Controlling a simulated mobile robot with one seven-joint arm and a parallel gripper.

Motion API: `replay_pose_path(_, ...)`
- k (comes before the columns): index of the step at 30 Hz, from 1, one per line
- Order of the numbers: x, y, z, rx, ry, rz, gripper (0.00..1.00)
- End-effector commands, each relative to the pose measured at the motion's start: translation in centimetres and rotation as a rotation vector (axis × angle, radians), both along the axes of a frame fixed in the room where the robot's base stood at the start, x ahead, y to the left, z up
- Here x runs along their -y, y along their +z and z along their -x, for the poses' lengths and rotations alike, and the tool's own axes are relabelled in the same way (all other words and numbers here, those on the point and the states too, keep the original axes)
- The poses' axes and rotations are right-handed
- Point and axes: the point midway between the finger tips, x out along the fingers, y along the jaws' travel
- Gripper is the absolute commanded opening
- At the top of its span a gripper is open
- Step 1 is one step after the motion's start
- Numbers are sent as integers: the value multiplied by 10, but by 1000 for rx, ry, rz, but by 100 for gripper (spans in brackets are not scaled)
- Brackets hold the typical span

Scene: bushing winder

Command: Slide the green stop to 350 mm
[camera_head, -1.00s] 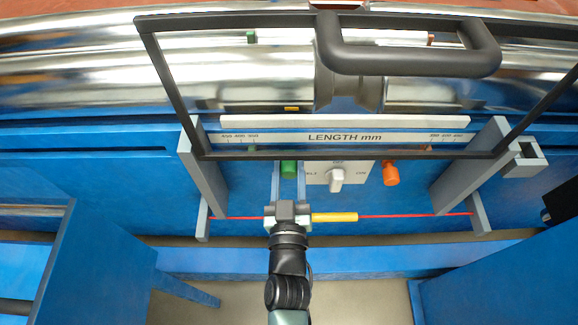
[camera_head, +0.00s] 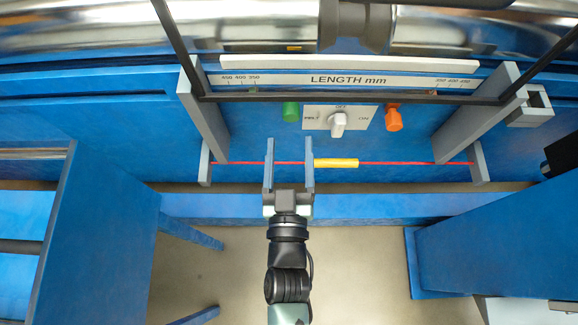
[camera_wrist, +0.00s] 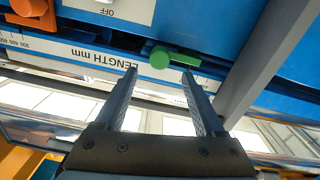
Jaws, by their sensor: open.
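The green stop's round knob (camera_head: 290,111) hangs below the LENGTH mm scale (camera_head: 345,80), to the right of the left-hand 350 figure. In the wrist view the green knob (camera_wrist: 160,58) has a thin green bar beside it. I cannot read exactly where the bar stands against the marks. My gripper (camera_head: 289,142) is open and empty, its fingers short of the knob. In the wrist view the knob shows just beyond and between the tips of my gripper (camera_wrist: 160,74).
An orange knob (camera_head: 394,118) and a switch plate (camera_head: 320,122) are right of the green knob. A red line with a yellow sleeve (camera_head: 336,163) crosses at finger level. Grey brackets (camera_head: 203,112) stand at both sides. A black guard frame (camera_head: 340,97) passes in front of the scale.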

Motion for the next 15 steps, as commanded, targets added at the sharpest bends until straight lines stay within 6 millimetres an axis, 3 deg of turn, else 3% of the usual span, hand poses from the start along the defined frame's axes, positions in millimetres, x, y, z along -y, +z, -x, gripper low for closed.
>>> replay_pose_path(6, -1, -1, 34, -2, 1, 0, 71)
replay_pose_path(15, -1, 0, 48, 1, 0, -2, 71)
